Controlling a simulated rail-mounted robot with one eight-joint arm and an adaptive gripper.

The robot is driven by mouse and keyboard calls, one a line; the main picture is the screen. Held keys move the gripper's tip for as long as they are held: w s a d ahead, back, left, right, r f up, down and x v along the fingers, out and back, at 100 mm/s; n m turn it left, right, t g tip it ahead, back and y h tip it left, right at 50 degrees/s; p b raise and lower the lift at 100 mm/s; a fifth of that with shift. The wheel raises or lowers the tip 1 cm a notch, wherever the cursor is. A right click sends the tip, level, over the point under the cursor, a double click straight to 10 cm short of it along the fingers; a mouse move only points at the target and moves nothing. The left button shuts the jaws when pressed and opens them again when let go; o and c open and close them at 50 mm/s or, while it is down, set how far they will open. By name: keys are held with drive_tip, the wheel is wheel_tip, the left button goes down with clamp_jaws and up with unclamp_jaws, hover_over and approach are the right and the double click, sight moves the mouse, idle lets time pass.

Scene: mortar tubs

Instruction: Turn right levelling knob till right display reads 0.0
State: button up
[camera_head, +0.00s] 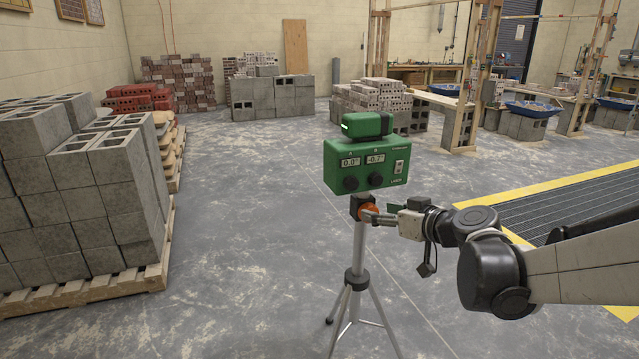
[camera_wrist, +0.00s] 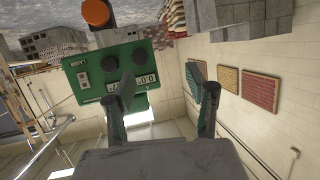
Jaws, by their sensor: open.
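A green laser level (camera_head: 335,175) stands on a tripod. Its left display (camera_head: 350,162) reads 0.0° and its right display (camera_head: 376,158) reads -0.7°. The right levelling knob (camera_head: 375,180) is black, beside the black left knob (camera_head: 350,184). My gripper (camera_head: 372,215) is open, below the panel near the orange tripod knob (camera_head: 369,211); contact cannot be told. In the wrist view the level appears inverted, with the right knob (camera_wrist: 110,64) left of my gripper (camera_wrist: 162,82), clear of both fingers. One finger covers part of the right display there.
The tripod (camera_head: 357,280) stands on open concrete floor. A pallet of grey blocks (camera_head: 85,190) is at the left. A floor grate (camera_head: 570,205) with yellow edging lies at the right. Block stacks and a timber frame stand farther back.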

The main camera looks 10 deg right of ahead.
sight(378, 181)
drive_tip(key=w+d+f+t, duration=0.2)
drive_tip(key=w+d+t, duration=0.2)
drive_tip(key=w+d, duration=0.45)
drive_tip(key=shift+h, duration=0.4)
drive_tip(key=x, duration=0.4)
drive_tip(key=b+x, duration=0.1)
drive_tip(key=x, duration=0.3)
drive_tip(key=b+x, duration=0.1)
drive_tip(key=x, duration=0.3)
drive_tip(key=shift+w+d+f, duration=0.2)
drive_tip(key=shift+d+f, duration=0.05)
drive_tip(key=shift+d, duration=0.05)
drive_tip(key=c, duration=1.1)
